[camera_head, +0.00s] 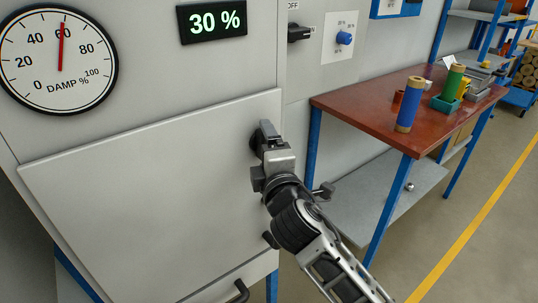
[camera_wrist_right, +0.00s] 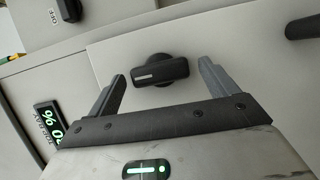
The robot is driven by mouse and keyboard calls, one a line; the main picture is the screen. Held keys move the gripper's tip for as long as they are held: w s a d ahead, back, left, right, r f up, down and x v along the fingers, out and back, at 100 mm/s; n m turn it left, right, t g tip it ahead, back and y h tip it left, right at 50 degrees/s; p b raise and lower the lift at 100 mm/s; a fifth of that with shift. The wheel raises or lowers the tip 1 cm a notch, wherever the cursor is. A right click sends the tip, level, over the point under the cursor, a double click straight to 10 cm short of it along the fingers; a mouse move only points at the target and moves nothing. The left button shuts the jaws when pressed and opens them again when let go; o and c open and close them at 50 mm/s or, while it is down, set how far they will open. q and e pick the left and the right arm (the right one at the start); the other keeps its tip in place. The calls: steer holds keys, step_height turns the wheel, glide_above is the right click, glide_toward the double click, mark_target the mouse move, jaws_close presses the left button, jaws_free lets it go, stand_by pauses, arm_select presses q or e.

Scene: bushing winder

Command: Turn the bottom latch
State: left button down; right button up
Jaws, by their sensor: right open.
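The grey cabinet door (camera_head: 150,200) is shut and has two black latches near its right edge. The upper latch (camera_wrist_right: 160,70) sits between the fingers of my right gripper (camera_head: 266,138) in the wrist view, with gaps on both sides. My right gripper is open and faces the door; it mostly hides this latch in the head view. The bottom latch (camera_head: 270,240) is lower on the door, beside my right arm, and the gripper is well above it. What looks like the bottom latch shows at the right of the wrist view (camera_wrist_right: 303,27). My left gripper is out of view.
A black handle (camera_head: 238,292) is below the door. A round gauge (camera_head: 58,60), a 30 % display (camera_head: 212,20) and a black OFF switch (camera_head: 299,33) are above. A red-topped table (camera_head: 370,110) with spools stands at right, close to my right arm.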

steer(key=b+v, duration=0.2)
steer(key=v, duration=1.4)
steer(key=shift+d+r, duration=0.1)
steer(key=s+d+f+m+g+h, duration=0.35)
steer(key=d+f+m+g, duration=0.35)
steer(key=d+f+m, duration=0.45)
steer(key=s+d+f+m+g, duration=0.5)
steer(key=s+f+m+g, duration=0.2)
steer(key=s+f, duration=0.5)
steer(key=w+a+f+t+y, duration=0.2)
steer(key=w+a+f+t, duration=0.2)
steer(key=f+t, duration=0.2)
steer(key=shift+w+a+f, duration=0.3)
steer(key=shift+w+f, duration=0.1)
steer(key=shift+f, duration=0.3)
